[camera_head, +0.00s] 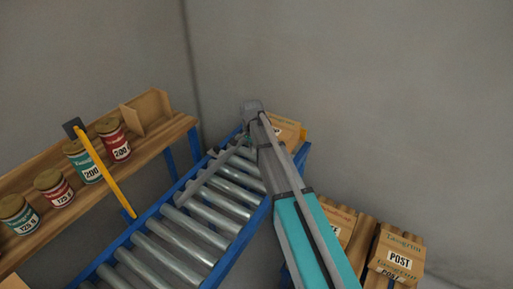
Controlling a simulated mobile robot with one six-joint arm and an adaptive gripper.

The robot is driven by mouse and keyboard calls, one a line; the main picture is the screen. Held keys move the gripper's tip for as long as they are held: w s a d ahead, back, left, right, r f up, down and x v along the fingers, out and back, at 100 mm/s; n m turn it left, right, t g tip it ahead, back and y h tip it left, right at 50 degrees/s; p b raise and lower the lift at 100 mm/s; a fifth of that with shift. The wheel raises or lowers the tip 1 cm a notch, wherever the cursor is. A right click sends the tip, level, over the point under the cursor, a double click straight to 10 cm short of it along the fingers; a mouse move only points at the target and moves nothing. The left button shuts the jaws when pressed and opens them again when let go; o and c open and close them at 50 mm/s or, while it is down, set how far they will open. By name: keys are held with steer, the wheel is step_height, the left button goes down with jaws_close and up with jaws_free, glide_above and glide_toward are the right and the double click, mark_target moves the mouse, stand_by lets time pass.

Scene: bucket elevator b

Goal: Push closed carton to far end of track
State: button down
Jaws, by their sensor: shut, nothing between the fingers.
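The closed brown carton (287,130) sits at the far end of the roller track (190,236). My arm hides its left part. The track runs from the lower left to the upper right between blue side rails. My arm reaches over the track from the lower right. My gripper (252,106) is at the arm's far end, just left of the carton in the picture. It looks shut and empty, but its fingertips are hard to make out. I cannot tell whether it touches the carton.
A wooden shelf (88,173) on the left holds several labelled cans and an open wooden box (147,112). A yellow lever (104,170) stands between shelf and track. POST cartons (397,256) stand at the lower right. Grey walls close off the back.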

step_height(320, 180, up, 10)
steer(key=p, duration=0.9)
steer(key=shift+d+f, duration=0.1)
steer(key=shift+d, duration=0.05)
stand_by(0.4)
steer(key=s+d+n, duration=0.5)
steer(key=s, duration=0.7)
steer(key=s+d+n, duration=0.4)
steer(key=s+d, duration=0.2)
steer(key=s, duration=0.7)
steer(key=shift+r+n, duration=0.25)
steer(key=shift+n, duration=0.15)
